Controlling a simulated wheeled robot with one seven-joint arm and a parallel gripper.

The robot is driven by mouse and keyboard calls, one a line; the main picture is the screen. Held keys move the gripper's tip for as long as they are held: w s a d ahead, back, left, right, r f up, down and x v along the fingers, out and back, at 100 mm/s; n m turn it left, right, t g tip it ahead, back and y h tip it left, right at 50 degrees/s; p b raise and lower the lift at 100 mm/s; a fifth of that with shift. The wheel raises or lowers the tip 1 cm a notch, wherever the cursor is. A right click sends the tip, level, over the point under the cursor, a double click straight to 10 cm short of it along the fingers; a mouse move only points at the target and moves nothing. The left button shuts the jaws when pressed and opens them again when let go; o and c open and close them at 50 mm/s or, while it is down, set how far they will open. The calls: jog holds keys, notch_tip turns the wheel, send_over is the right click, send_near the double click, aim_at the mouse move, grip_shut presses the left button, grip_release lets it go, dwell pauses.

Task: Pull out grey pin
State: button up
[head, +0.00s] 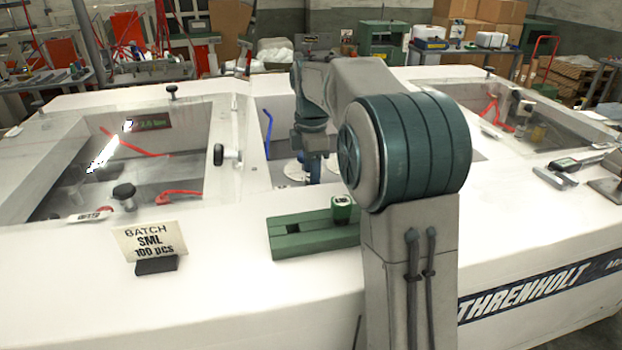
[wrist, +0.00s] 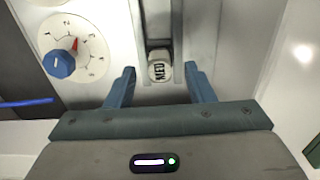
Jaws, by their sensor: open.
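My gripper (wrist: 160,72) is open, with one blue finger to each side of the pin in the picture. A gap shows between each finger and the pin, and the exact depth between them is unclear. In the head view my gripper (head: 313,168) points down into the machine's middle opening. I cannot make out the grey pin there; my arm covers part of that opening.
A white dial (wrist: 75,48) with a blue knob and red pointer is left of the pin. A blue lever (head: 267,133) stands in the opening. A green block (head: 300,245) holding a green-and-white pin (head: 342,207) and a "BATCH SML" sign (head: 151,242) stand on the front ledge.

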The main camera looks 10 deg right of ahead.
jog(key=shift+f, duration=1.4)
jog(key=shift+c, duration=0.3)
grip_shut()
jog(key=shift+r+p, duration=0.65)
jog(key=shift+r+p, duration=1.65)
jog(key=shift+r, duration=0.2)
jog(key=shift+r, duration=0.1)
jog(key=shift+r+p, duration=1.4)
